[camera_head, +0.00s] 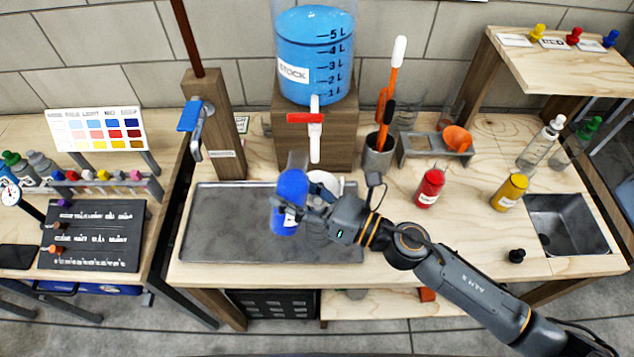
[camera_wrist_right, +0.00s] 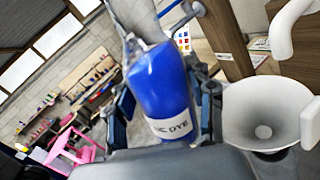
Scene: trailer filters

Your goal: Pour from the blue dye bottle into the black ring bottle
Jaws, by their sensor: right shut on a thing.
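The blue dye bottle (camera_head: 290,187) has a blue body, a clear upper part and a white label. It also shows in the right wrist view (camera_wrist_right: 165,85), with "DYE" readable on the label. My right gripper (camera_head: 300,205) is shut around it and holds it over the grey tray, looking close to upright in the head view. A white funnel (camera_head: 325,181) is just beside it, and shows open-mouthed in the right wrist view (camera_wrist_right: 265,112). A dark band shows under the funnel; I cannot tell whether it belongs to the black ring bottle. My left gripper is out of view.
The grey tray (camera_head: 220,225) is mostly bare. Behind stands the blue stock tank (camera_head: 312,55) with a red-handled tap (camera_head: 310,120). Red (camera_head: 430,188) and yellow (camera_head: 510,192) bottles stand right of my arm. A black cap (camera_head: 517,256) lies near the sink (camera_head: 570,222).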

